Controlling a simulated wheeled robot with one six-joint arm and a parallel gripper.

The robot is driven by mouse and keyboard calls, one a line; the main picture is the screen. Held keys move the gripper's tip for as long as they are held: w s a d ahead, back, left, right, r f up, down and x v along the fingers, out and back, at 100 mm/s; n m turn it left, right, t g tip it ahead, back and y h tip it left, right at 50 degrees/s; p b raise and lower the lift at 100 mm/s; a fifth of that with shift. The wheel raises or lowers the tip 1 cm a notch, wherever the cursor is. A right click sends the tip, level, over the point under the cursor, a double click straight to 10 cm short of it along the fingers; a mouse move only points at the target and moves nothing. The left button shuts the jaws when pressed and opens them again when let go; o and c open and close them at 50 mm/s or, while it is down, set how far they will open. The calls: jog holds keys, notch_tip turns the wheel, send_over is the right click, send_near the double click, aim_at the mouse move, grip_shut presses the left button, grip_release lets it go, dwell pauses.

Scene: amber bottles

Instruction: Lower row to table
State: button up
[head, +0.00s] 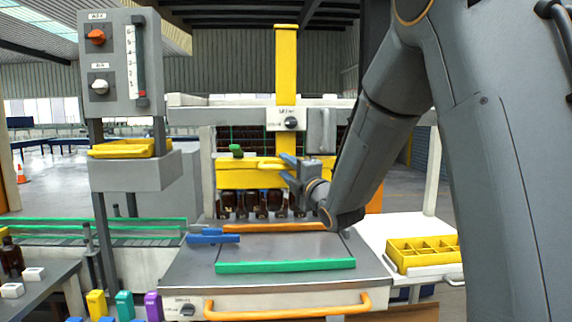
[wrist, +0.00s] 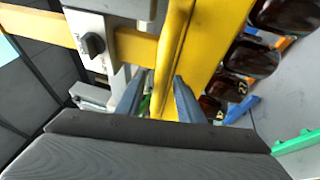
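A row of several amber bottles (head: 262,203) hangs neck-up beneath the yellow lift head (head: 235,172), over the grey table (head: 190,270). Some bottles also show in the wrist view (wrist: 255,57), at the upper right beside the yellow head. My gripper (head: 287,168) is at the right part of the head, above the bottles. In the wrist view its blue fingers (wrist: 158,100) stand apart, with a yellow edge of the head between them. A gap shows beside the left finger, so it looks open. Whether either finger touches the yellow part is unclear.
A green bar (head: 285,266) and an orange bar (head: 275,227) lie across the table, with a blue piece (head: 213,239) at its left. A yellow divided tray (head: 423,255) stands on the right. A control post (head: 110,62) rises on the left.

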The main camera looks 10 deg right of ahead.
jog(key=shift+w, duration=0.1)
jog(key=shift+c, duration=0.4)
grip_shut()
jog(key=shift+f, duration=0.1)
